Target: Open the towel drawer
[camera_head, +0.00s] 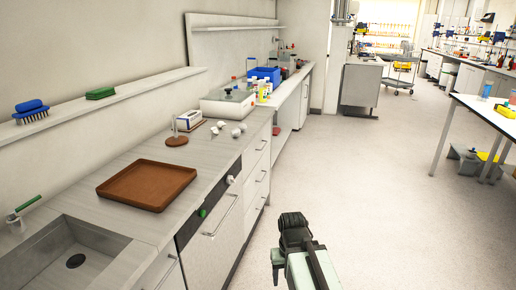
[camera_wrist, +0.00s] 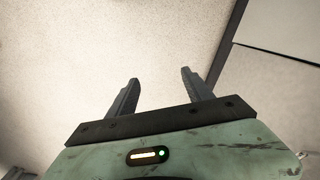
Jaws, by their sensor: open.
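A stack of drawers (camera_head: 254,153) with bar handles is set in the counter front, right of a wide front panel. The drawers look shut; I cannot tell which one is the towel drawer. My gripper (camera_head: 291,222) is over the open floor in the head view, to the right of the counter and apart from it. In the wrist view my gripper (camera_wrist: 160,76) has its two fingers spread with nothing between them. The wrist view shows pale floor beyond the fingers and a light panel with a dark edge at the right; no handle is clearly visible there.
The wide panel (camera_head: 212,232) has a long handle and dark top strip. On the counter are a brown tray (camera_head: 147,185), a sink (camera_head: 75,258) and a boxy device (camera_head: 228,103). A white table (camera_head: 490,115) stands at right. The aisle floor (camera_head: 375,180) is clear.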

